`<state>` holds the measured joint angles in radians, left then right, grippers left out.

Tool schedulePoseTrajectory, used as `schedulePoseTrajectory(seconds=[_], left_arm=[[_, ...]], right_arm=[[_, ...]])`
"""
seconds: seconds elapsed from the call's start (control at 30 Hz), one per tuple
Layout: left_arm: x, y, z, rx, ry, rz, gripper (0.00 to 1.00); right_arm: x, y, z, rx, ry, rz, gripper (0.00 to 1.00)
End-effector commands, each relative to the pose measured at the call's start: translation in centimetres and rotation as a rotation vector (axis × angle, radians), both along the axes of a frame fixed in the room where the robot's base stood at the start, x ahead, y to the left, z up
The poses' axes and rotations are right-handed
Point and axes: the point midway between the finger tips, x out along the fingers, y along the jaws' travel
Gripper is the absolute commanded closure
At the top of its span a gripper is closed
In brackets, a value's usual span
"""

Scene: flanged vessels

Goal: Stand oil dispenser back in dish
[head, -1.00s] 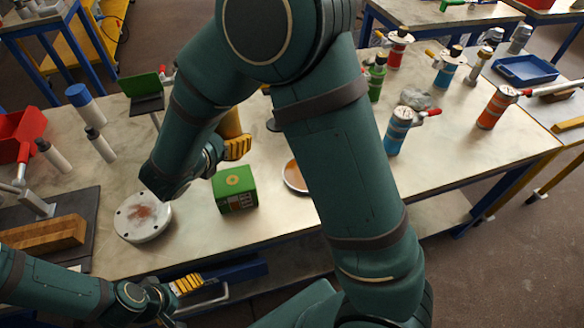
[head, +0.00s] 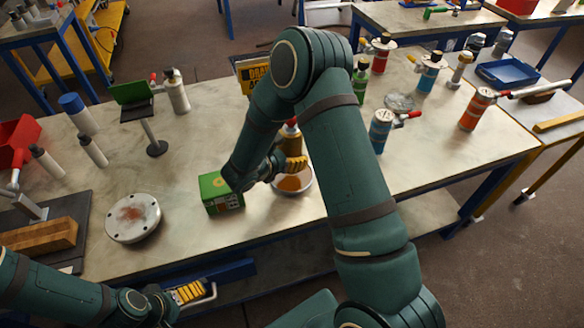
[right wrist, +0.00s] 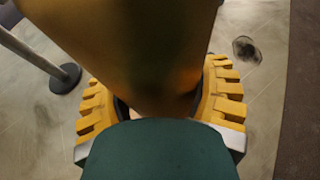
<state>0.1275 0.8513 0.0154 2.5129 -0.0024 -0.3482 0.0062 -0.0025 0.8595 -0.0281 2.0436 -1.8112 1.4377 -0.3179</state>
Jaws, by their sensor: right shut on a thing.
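The oil dispenser (head: 291,137) is an amber-brown bottle, roughly upright in my right gripper (head: 294,163). The gripper's yellow fingers are shut around it. In the right wrist view the bottle's large amber body (right wrist: 125,50) fills the top, between the fingers (right wrist: 160,100). The dish (head: 297,184) is a shallow round pale-rimmed dish with an orange-brown inside, on the table just below the gripper in the head view. The fingers hide the bottle's base, so I cannot tell whether it touches the dish. My left gripper (head: 188,292) is low at the table's front edge; its opening is unclear.
A green box (head: 221,193) stands just left of the dish, close to my right forearm. A white flanged disc (head: 133,217) lies further left. A round-based stand (head: 157,148) is behind the box. A blue can (head: 380,130) stands right of my arm.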

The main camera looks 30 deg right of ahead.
Motion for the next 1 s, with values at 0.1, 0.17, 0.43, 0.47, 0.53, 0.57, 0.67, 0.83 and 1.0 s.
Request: schedulePoseTrajectory(seconds=[0.1,0.17,0.43,0.47,0.53,0.57,0.67,0.83,1.0], left_arm=[[0.0,0.0,-0.1,0.000,0.000,-0.001,0.00],[0.0,0.0,-0.2,0.000,0.000,-0.001,0.00],[0.1,0.0,-0.8,0.000,-0.003,0.000,0.00],[0.1,0.0,-0.9,0.000,-0.003,0.000,0.00],[0.1,0.0,-0.8,0.000,-0.003,0.000,0.00],[0.1,0.0,-0.8,0.000,-0.003,0.000,0.00],[0.1,0.0,-0.8,0.000,-0.003,0.000,0.00],[0.2,0.0,-1.2,0.001,-0.005,0.000,0.00],[0.2,0.0,-1.1,0.001,-0.005,0.000,0.00]], right_arm=[[0.0,0.0,-0.7,-0.001,-0.002,-0.001,0.78],[0.0,0.0,-1.1,-0.002,-0.001,0.000,0.78],[0.0,0.0,-4.3,-0.002,-0.002,0.001,0.78],[0.0,0.0,-4.4,-0.001,-0.003,0.000,0.78],[0.1,0.0,-4.3,-0.001,-0.004,0.001,0.78],[0.1,0.0,-4.3,-0.001,-0.004,0.001,0.78],[0.1,0.0,-4.3,-0.001,-0.004,0.001,0.78],[0.0,0.0,-4.7,-0.002,-0.003,0.001,0.78],[0.0,0.0,-4.6,-0.001,-0.002,0.001,0.00]])
